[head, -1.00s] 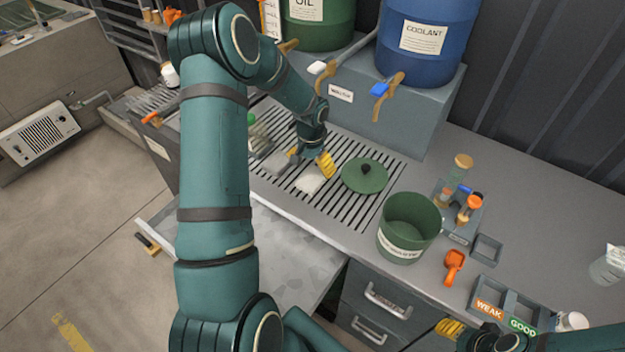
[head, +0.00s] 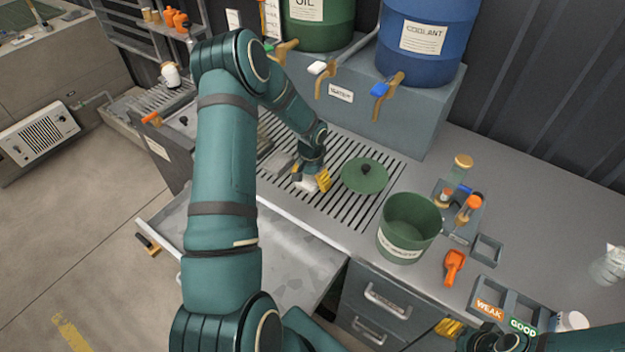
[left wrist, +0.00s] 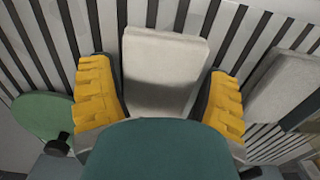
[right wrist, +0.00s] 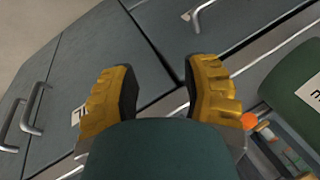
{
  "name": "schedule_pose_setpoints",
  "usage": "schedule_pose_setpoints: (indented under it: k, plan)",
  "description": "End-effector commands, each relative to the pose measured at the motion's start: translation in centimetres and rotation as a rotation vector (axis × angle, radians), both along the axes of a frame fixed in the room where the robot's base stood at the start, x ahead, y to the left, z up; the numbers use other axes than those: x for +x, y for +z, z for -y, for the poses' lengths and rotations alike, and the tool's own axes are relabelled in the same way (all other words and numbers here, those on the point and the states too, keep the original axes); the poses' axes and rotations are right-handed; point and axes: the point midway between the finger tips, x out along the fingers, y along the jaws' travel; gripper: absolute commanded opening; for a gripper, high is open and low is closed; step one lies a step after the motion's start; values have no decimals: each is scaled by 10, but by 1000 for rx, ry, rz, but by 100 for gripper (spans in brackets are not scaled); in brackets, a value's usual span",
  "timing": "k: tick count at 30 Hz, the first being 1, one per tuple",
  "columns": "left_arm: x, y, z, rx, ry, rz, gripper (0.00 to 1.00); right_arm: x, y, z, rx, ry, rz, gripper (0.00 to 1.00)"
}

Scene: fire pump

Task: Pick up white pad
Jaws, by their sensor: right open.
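The white pad (head: 309,184) lies on the slotted grate, mostly hidden by my left gripper (head: 312,182) in the head view. In the left wrist view the pad (left wrist: 163,70) is a pale, rounded block between the two yellow fingers of my left gripper (left wrist: 160,95). The fingers stand apart, one on each side of it, and I see no clear grip. The pad's near end is hidden by the gripper body. My right gripper (right wrist: 160,95) is open and empty, near the drawer fronts; one yellow finger shows at the lower right of the head view.
A grey pad (left wrist: 285,85) lies beside the white one. A green lid (head: 364,176) is close on the other side, with a green pot (head: 409,228) beyond. Taps hang from the tank stand (head: 430,110) behind. An open drawer (head: 300,262) juts out in front.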

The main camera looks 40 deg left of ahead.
Motion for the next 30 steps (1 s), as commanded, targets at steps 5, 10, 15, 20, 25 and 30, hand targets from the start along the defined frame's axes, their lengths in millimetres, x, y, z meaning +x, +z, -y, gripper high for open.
schedule_pose_setpoints:
  k: [5, 10, 15, 20, 25, 30]
  plan:
    - [0, 0, 0, 0, 0, 0, 43, 0, 0, 0, 0, 0, 0, 47]
    - [0, 0, 0, 0, 0, 0, 43, 0, 0, 0, 0, 0, 0, 47]
    - [1, 11, 0, 2, 0, 2, 43, 0, 0, 0, 0, 0, 0, 47]
    - [1, 39, 0, 2, -1, 3, 43, 0, 2, 0, 0, 0, 0, 47]
    - [1, 72, 0, 2, -1, 4, 43, 0, 3, 0, 1, 0, 0, 47]
    - [0, 93, 0, 1, 0, 1, 43, 0, 4, 0, 1, 0, 0, 47]
